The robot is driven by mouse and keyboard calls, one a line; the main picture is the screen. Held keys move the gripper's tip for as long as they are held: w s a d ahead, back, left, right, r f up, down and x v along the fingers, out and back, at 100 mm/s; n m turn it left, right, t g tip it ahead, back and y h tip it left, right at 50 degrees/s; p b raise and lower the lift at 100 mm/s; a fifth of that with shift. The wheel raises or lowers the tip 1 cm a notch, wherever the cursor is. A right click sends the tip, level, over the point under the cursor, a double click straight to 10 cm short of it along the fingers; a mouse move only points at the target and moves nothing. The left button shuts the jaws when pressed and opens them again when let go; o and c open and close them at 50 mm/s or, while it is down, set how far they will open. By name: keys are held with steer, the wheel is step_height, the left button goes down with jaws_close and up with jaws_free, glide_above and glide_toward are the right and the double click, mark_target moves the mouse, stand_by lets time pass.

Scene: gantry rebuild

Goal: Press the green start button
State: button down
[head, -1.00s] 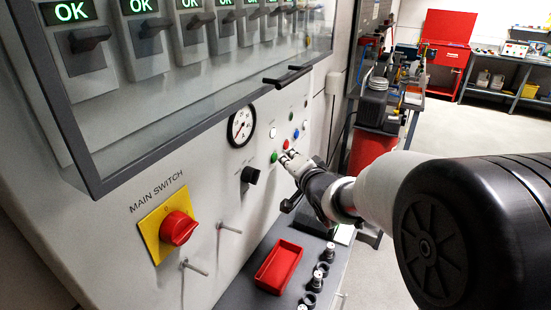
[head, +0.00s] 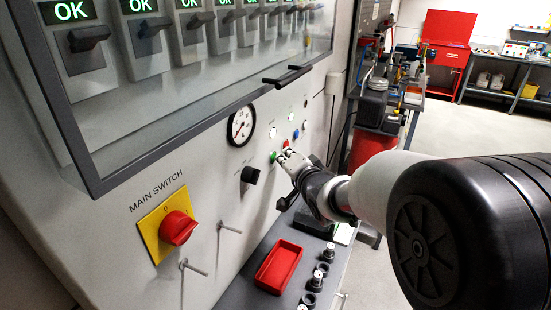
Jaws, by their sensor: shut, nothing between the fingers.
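The green button (head: 273,156) sits on the light grey panel, below and right of the round gauge. A red button (head: 286,144) is just right of it. My gripper (head: 281,156) is shut and empty, with its fingertips right beside the green button. From this angle I cannot tell whether the tips touch the button. My gripper and wrist hide part of the panel to the right.
A black knob (head: 250,175) and a gauge (head: 241,125) are on the panel nearby. The glass cover's handle (head: 288,76) sticks out above. A red main switch (head: 178,228) and metal pegs stick out lower left. A red tray (head: 278,268) lies on the ledge below.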

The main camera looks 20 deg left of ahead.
steer(key=shift+s+d, duration=0.15)
steer(key=shift+d, duration=0.65)
steer(key=d, duration=0.1)
steer(key=d+p, duration=0.1)
steer(key=d, duration=0.3)
steer(key=shift+s+p, duration=0.35)
steer(key=shift+p, duration=0.05)
stand_by(0.5)
